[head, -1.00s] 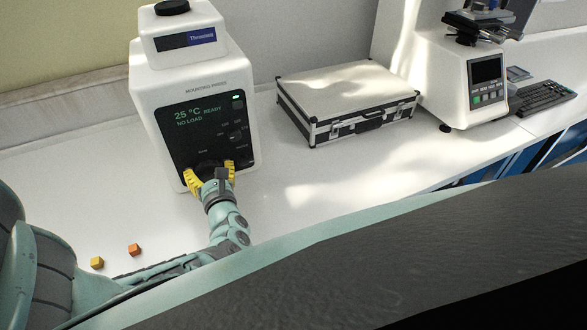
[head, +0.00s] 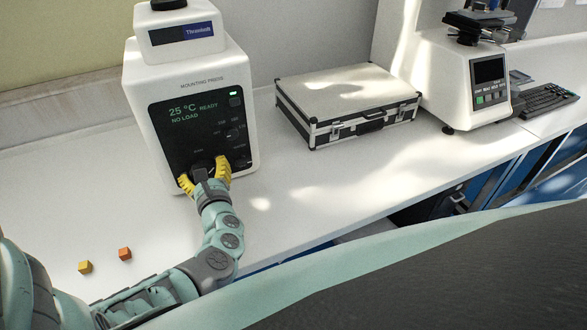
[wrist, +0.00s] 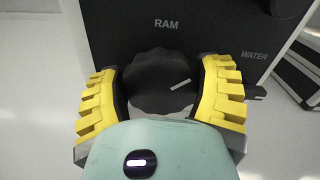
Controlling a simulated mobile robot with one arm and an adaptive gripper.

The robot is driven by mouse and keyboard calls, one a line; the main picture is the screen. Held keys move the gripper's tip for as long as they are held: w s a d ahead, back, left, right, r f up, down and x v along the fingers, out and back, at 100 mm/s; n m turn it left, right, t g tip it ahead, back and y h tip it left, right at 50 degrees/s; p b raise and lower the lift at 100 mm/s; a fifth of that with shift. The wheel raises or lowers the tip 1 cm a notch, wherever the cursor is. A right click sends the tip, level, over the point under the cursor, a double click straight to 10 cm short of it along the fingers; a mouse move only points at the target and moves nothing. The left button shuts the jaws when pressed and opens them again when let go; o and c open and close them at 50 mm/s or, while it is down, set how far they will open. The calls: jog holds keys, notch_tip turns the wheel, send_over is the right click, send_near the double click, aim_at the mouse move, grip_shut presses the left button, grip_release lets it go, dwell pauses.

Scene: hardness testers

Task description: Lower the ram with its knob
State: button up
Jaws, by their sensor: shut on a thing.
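The white mounting press (head: 185,60) stands at the left of the bench. Its black front panel shows "25 °C READY" and "NO LOAD". The black ram knob (wrist: 160,82) is on the lower panel under the label "RAM" in the wrist view, with its white pointer line aimed to the right and slightly up. My gripper (wrist: 160,90), with yellow ribbed fingers, is shut on the knob, one finger on each side. It also shows at the press's lower front in the head view (head: 205,177), where it hides most of the knob.
A silver case (head: 345,95) lies right of the press. A white hardness tester (head: 465,80) and a keyboard (head: 548,98) stand farther right. A yellow cube (head: 85,267) and an orange cube (head: 125,254) lie at the front left. The bench before the case is clear.

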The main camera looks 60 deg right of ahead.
jog(key=n+b, duration=0.4)
jog(key=b, duration=0.1)
jog(key=shift+w+a+f+n, duration=0.1)
jog(key=shift+a+f+n, duration=0.05)
jog(key=shift+f+n, duration=0.2)
jog(key=n+b, duration=0.3)
jog(key=b, duration=0.1)
jog(key=shift+r+n, duration=0.2)
jog(key=shift+n, duration=0.15)
jog(key=shift+b, duration=0.3)
jog(key=o, duration=1.1)
jog(key=shift+o, duration=0.2)
jog(key=v, duration=1)
jog(key=shift+s+a+f, duration=0.1)
jog(key=shift+s, duration=0.2)
jog(key=shift+v, duration=0.75)
jog(key=shift+a, duration=0.1)
